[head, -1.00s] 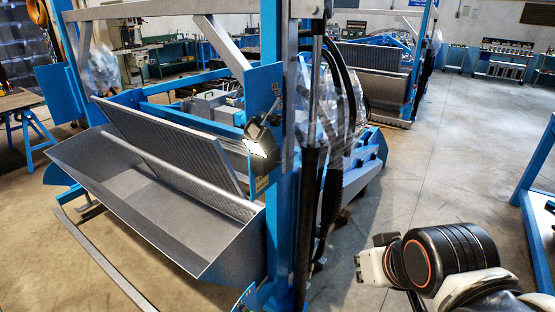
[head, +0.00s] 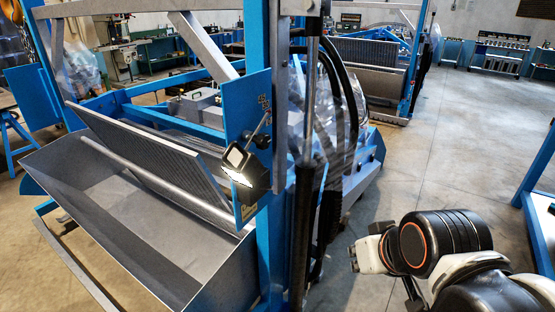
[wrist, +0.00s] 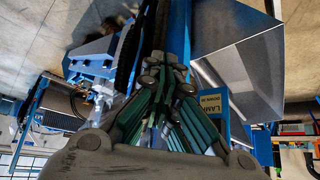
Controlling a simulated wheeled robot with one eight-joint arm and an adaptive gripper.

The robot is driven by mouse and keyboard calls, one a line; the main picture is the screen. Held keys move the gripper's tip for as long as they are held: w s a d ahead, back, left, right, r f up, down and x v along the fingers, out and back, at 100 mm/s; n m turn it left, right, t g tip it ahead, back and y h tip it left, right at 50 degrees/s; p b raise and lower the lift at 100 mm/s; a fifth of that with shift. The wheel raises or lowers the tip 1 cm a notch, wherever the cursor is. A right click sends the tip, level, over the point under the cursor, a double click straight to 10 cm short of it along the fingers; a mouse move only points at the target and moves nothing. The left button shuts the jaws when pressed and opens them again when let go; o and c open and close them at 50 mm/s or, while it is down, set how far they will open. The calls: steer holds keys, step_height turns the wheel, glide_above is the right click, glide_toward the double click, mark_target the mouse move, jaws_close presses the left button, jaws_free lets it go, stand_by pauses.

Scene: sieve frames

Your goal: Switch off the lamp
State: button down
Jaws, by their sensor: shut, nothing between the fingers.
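The lamp (head: 241,166) is a small black work light on the blue post plate. Its face glows white, and it tilts down over the grey trough. A thin stem rises from it towards a dark knob (head: 262,141) on the plate; whether this is a switch I cannot tell. In the wrist view, a yellow label (wrist: 212,104) beginning "LAMP" shows right of my gripper (wrist: 164,64). My gripper is shut and empty, its fingertips together. I cannot make out the lamp in the wrist view.
The blue post (head: 270,240) and black hoses (head: 325,170) stand between the lamp and my arm at lower right. The grey trough (head: 130,215) spreads left below the lamp. A blue bench (head: 540,200) is at the right edge. Open concrete floor lies between.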

steer(key=w+a+r+n+g+y+p, duration=0.1)
steer(key=w+a+r+n+y+p, duration=0.35)
steer(key=w+r+p, duration=0.4)
steer(key=n+y+p, duration=0.4)
steer(key=p, duration=0.3)
glide_toward(267, 188)
step_height(267, 188, up, 5)
steer(key=d, duration=0.2)
steer(key=shift+w+a+f, duration=0.1)
steer(key=shift+a+f, duration=0.1)
steer(key=shift+m, duration=0.25)
steer(key=x, duration=1)
steer(key=shift+b, duration=0.3)
steer(key=shift+d+f, duration=0.1)
steer(key=shift+f, duration=0.05)
steer(key=shift+d+b, duration=0.15)
steer(key=shift+b, duration=0.55)
